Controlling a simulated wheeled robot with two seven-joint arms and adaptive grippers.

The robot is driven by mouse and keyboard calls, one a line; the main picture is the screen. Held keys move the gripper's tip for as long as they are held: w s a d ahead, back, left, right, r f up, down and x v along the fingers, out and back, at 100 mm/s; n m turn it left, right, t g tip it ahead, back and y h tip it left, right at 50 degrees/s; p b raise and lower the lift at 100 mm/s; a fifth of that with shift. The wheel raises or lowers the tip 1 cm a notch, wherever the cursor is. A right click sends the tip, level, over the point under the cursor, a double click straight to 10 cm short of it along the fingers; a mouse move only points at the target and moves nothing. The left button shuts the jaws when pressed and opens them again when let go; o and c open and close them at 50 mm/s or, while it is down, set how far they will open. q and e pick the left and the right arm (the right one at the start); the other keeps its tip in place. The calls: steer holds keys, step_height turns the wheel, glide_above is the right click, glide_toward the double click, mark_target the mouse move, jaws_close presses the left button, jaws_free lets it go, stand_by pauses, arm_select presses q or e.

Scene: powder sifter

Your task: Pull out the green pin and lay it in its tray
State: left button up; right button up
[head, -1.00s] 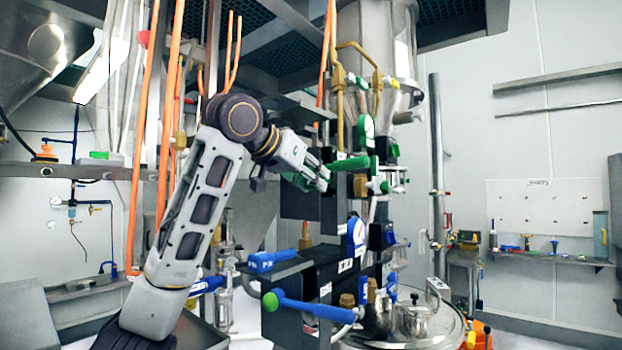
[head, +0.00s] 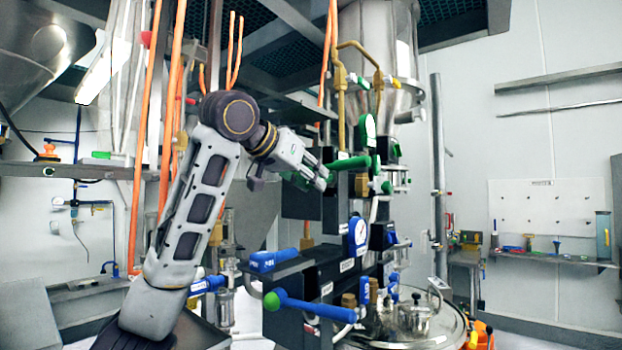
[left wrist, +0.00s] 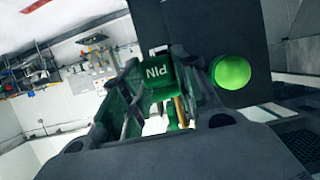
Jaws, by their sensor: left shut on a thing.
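My left gripper (head: 324,178) is at the upper green station in the head view. In the left wrist view its fingers (left wrist: 172,108) are shut on the green pin (left wrist: 158,72), a green block with "PIN" lettered on it. A brass-coloured rod shows between the fingers below the block. In the head view the fingers mostly hide the pin. I cannot tell whether the pin is still in its hole. No green tray can be made out clearly.
A green handle (head: 352,163) and a green gauge (head: 369,127) are close by the gripper. Below are a blue block (head: 272,260) on a dark shelf, a blue gauge (head: 357,232) and a blue lever (head: 315,308). Orange hoses (head: 168,130) hang near my left arm.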

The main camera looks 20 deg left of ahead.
arm_select(q)
steer(key=shift+s+a, duration=0.35)
steer(key=shift+s, duration=0.55)
stand_by(0.6)
steer(key=shift+s+a+b, duration=0.25)
steer(key=shift+s+a, duration=0.1)
steer(key=shift+s, duration=0.55)
steer(key=shift+s+a+b, duration=0.3)
steer(key=shift+s, duration=0.55)
steer(key=shift+s+a+b, duration=0.25)
steer(key=shift+s+a, duration=0.1)
steer(key=shift+s, duration=0.55)
stand_by(1.3)
steer(key=shift+s, duration=0.2)
stand_by(0.4)
steer(key=shift+s+a+b, duration=0.15)
steer(key=shift+s+a, duration=0.2)
steer(key=shift+s, duration=0.6)
steer(key=shift+s+a+b, duration=0.2)
steer(key=shift+s+a, duration=0.15)
steer(key=shift+s, duration=0.55)
steer(key=shift+s+a+b, duration=0.15)
steer(key=shift+s+a, duration=0.2)
steer(key=shift+s, duration=0.6)
